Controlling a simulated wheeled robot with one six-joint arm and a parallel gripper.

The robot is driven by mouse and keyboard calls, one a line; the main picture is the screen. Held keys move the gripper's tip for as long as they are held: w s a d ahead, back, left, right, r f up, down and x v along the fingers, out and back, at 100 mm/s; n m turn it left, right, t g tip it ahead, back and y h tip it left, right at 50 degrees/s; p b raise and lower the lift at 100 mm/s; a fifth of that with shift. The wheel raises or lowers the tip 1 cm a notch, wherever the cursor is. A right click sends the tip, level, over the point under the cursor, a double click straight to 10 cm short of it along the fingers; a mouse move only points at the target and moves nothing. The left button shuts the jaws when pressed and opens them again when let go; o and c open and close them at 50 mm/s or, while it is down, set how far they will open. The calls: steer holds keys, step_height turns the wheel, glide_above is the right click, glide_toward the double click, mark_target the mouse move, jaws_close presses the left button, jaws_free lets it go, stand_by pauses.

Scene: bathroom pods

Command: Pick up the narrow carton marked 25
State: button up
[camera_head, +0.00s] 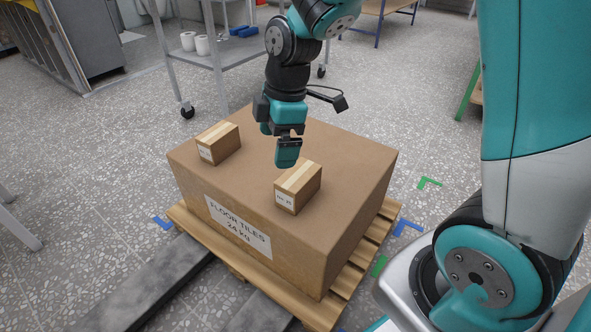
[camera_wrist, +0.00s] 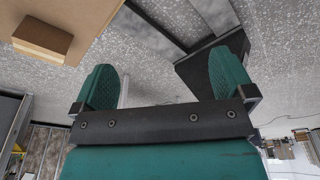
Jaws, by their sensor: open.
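Two small brown cartons with pale tape stand on a large box marked FLOOR TILES 24 kg (camera_head: 345,165). The right carton (camera_head: 299,187) has a small white label that appears to end in 25. The left carton (camera_head: 218,143) has a label too small to read. My gripper (camera_head: 287,150) hangs above the box top, just behind and above the right carton in the head view, apart from it. In the wrist view my gripper (camera_wrist: 165,80) has its two teal fingers wide apart with nothing between them. One carton (camera_wrist: 42,39) shows at the upper left there; I cannot tell which.
The large box sits on a wooden pallet (camera_head: 350,297) with dark forks (camera_head: 150,285) in front. A grey metal trolley (camera_head: 225,55) with white rolls (camera_head: 195,42) stands behind. Green and blue corner marks lie on the speckled floor. Free floor lies at the left.

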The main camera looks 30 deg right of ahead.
steer(key=w+d+f+n+h+p, duration=0.1)
steer(key=w+d+f+n+p, duration=0.25)
steer(key=w+d, duration=0.2)
steer(key=n+h, duration=0.1)
steer(key=n, duration=0.2)
glide_above(300, 175)
step_height(300, 175, down, 3)
steer(key=shift+n+g, duration=0.25)
steer(key=shift+g, duration=0.05)
step_height(300, 175, down, 11)
steer(key=b, duration=0.3)
steer(key=shift+d+f, duration=0.1)
steer(key=shift+w+f+b, duration=0.2)
steer(key=shift+f+b, duration=0.35)
steer(key=shift+f, duration=0.95)
steer(key=shift+w+f+b, duration=0.15)
steer(key=shift+f+b, duration=0.35)
steer(key=shift+f, duration=1)
steer(key=shift+c, duration=0.5)
steer(key=shift+r, duration=0.1)
steer(key=c, duration=1)
